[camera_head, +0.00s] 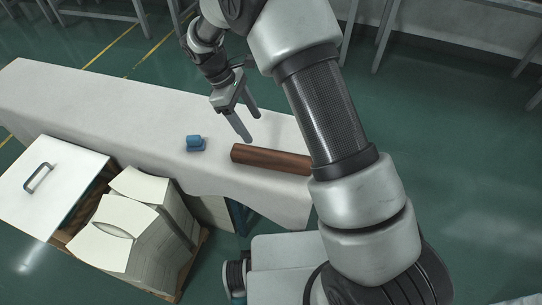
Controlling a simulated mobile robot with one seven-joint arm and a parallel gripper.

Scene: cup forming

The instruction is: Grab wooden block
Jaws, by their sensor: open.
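A reddish-brown wooden block (270,158), long and bar-shaped, lies on the white-covered table (110,110) near its right end. Its right end is hidden behind my arm. My gripper (247,127) is open and empty, with its two fingers pointing down. In the picture it is just above and left of the block, apart from it. The exact height of the fingertips above the table is hard to tell.
A small blue object (195,143) stands on the table left of the block. Stacks of pale sheets (118,245) and a white panel with a handle (50,185) are in front of the table. The table's left part is clear.

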